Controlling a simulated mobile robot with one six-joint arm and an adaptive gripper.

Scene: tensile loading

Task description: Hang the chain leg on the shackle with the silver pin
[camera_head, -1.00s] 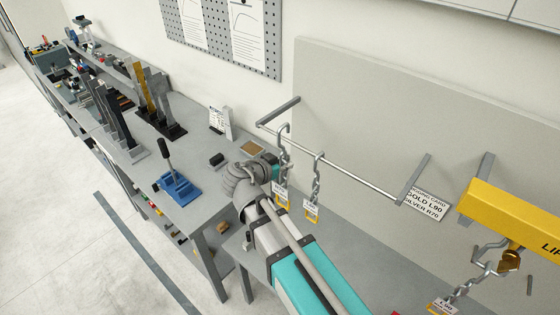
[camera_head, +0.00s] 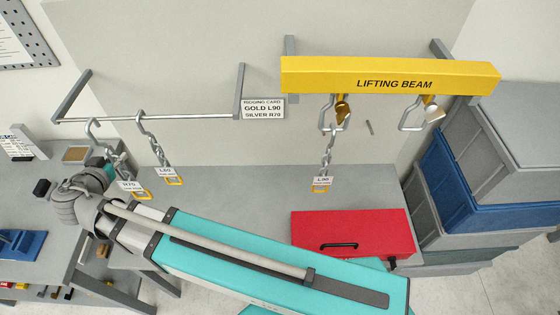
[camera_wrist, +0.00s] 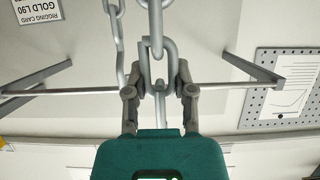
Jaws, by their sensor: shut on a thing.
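The yellow lifting beam (camera_head: 390,74) hangs at the upper right of the head view. Its right shackle (camera_head: 409,118) has a silver pin (camera_head: 434,114) and hangs empty. Its left shackle has a gold pin (camera_head: 342,111) and carries the chain tagged L90 (camera_head: 322,182). The chain leg tagged R70 (camera_head: 131,187) hangs at the rack bar's left, its hook (camera_head: 92,128) at the bar. My gripper (camera_head: 112,160) is at this leg's upper part, partly hidden by my arm. In the wrist view, my gripper (camera_wrist: 160,78) is shut on the hook and chain top (camera_wrist: 153,58).
The rack bar (camera_head: 200,117) runs behind the hook, and another tagged chain (camera_head: 161,155) hangs close on its right. A rigging card (camera_head: 263,109) reads GOLD L90, SILVER R70. A red toolbox (camera_head: 352,235) and stacked crates (camera_head: 475,185) stand below the beam.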

